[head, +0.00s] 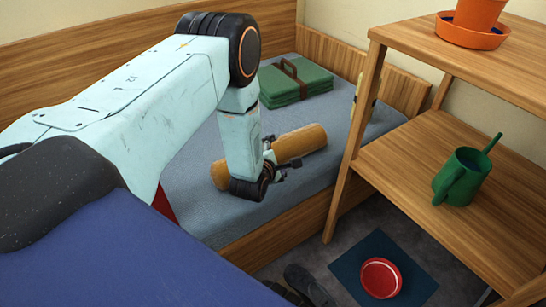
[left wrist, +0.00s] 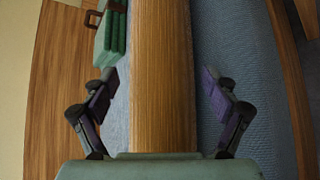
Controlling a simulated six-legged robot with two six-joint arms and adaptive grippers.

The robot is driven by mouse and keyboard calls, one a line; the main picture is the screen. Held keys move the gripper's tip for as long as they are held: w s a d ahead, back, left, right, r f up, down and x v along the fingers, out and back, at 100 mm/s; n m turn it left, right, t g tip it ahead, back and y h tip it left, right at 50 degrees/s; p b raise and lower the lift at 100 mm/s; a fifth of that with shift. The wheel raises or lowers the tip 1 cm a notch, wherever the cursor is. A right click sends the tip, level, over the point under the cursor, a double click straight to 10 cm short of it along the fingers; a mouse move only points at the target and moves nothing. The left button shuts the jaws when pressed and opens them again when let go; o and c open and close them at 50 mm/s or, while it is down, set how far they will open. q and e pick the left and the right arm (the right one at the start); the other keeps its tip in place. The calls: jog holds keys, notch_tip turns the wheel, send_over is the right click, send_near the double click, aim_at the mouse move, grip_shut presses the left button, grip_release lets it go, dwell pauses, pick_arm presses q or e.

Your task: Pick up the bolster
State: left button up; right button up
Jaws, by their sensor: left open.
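The bolster (head: 298,143) is a tan, wood-toned cylinder lying on the blue-grey bed (head: 200,188). My left gripper (head: 283,168) is at the bolster, and the arm hides part of its middle. In the left wrist view the bolster (left wrist: 163,75) runs lengthwise between the two fingers of the open left gripper (left wrist: 160,95). A gap shows between each finger and the bolster, so they look apart from it. My right gripper is not in view.
A folded green case or blanket (head: 297,85) with a brown handle lies farther back on the bed. A wooden shelf (head: 400,150) stands at the right, holding a green watering can (head: 462,177) and an orange pot (head: 478,15). A red dish (head: 381,278) sits on a dark blue mat (head: 345,268) on the floor.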

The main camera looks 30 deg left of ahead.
aim_at(300, 142)
pick_arm(q)
jog(key=shift+f+b+x, duration=0.2)
jog(key=shift+b+x, duration=0.35)
jog(key=shift+x, duration=0.7)
jog(key=shift+w+a+f, duration=0.1)
jog(key=shift+w+a, duration=0.05)
jog(key=shift+w, duration=0.15)
jog(key=shift+c, duration=0.3)
jog(key=c, duration=1)
